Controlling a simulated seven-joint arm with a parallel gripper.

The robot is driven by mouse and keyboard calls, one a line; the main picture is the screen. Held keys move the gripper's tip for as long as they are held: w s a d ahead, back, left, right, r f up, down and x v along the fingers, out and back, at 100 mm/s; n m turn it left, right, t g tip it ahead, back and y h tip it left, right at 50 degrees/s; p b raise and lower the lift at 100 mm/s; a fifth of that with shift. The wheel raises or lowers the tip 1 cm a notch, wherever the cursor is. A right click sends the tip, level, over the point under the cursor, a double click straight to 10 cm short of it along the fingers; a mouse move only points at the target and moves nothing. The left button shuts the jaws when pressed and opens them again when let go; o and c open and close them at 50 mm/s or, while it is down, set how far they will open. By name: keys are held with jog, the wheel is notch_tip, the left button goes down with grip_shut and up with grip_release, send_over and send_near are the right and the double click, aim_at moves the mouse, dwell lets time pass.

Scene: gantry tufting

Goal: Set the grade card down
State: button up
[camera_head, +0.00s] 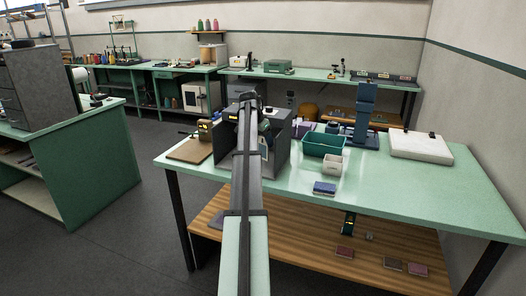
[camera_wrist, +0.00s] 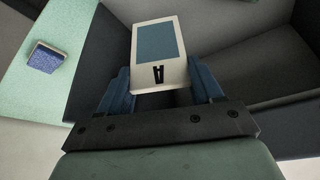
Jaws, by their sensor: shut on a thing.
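The grade card (camera_wrist: 159,43) is a pale card with a blue panel and a black letter A, seen in the wrist view. My gripper (camera_wrist: 160,82) is shut on it, with one blue finger at each side. The card stands out beyond the fingertips. Behind it are the dark grey walls of an open box (camera_head: 280,160), which stands on the green bench in the head view. My arm reaches to this box and covers part of it. Whether the card touches any surface cannot be told.
A blue stand (camera_head: 365,110) and a white slab (camera_head: 420,146) are to the right. The bench's front right is clear.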

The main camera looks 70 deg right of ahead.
aim_at(262, 148)
jog(key=shift+f, duration=2.6)
jog(key=shift+f, duration=0.15)
jog(key=o, duration=1)
jog(key=shift+o, duration=0.2)
jog(key=v, duration=1.2)
jog(key=shift+r, duration=0.2)
